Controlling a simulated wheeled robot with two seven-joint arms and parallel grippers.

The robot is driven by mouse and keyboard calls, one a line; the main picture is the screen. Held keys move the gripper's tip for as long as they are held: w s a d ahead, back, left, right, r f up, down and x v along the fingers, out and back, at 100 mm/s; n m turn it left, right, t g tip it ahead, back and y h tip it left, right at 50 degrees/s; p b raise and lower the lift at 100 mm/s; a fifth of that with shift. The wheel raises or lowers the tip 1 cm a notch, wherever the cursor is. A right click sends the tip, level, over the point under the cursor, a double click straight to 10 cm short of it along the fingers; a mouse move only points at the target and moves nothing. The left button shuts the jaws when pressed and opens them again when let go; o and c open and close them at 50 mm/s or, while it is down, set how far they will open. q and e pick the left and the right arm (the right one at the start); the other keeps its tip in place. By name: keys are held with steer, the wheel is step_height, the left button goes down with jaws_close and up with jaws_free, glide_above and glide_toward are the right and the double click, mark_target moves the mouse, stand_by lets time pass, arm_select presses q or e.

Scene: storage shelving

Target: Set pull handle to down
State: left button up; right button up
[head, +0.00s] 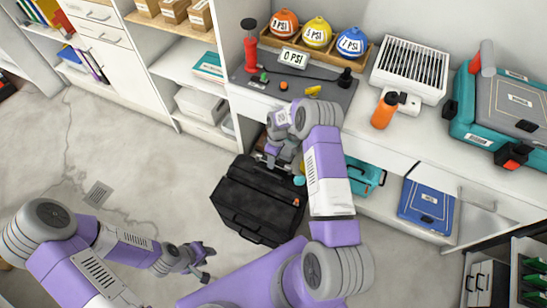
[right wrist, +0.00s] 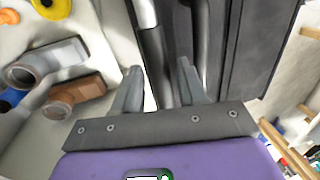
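A black suitcase-like case (head: 262,195) stands on the floor in front of the shelving in the head view. In the right wrist view its pull handle (right wrist: 155,60), a silver and black bar, runs between the fingers of my right gripper (right wrist: 159,68). Those fingers are apart, with gaps beside the bar, so the gripper looks open around it. In the head view my right gripper (head: 274,155) is at the top back edge of the case, and my arm partly hides the handle. My left gripper (head: 207,263) is open and empty over the floor, left of the case.
A counter (head: 360,130) behind the case holds a red pump (head: 250,52), colored balls in a wooden tray, a white vented box (head: 410,68) and a teal case (head: 500,105). A blue case (head: 425,205) lies on the lower shelf. Floor at left is clear.

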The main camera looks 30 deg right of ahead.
steer(key=shift+o, duration=0.6)
steer(key=shift+r, duration=0.15)
step_height(320, 180, up, 7)
steer(key=d+p, duration=0.1)
steer(key=p, duration=0.1)
steer(key=shift+w+r, duration=0.2)
steer(key=shift+w, duration=0.25)
steer(key=shift+p, duration=0.3)
steer(key=s+a+m+t+y+p, duration=0.15)
steer(key=s+a+m+p, duration=0.3)
steer(key=s+a, duration=0.85)
steer(key=s+a+r+m+p, duration=0.1)
steer(key=s+a+r+m, duration=0.1)
steer(key=s, duration=0.3)
steer(key=s+a+r+m+p, duration=0.1)
steer(key=s+a+r+m, duration=0.1)
steer(key=s, duration=0.4)
steer(key=a+m+y, duration=0.1)
steer(key=a, duration=0.1)
steer(key=shift+a+m, duration=0.3)
steer(key=shift+m, duration=0.05)
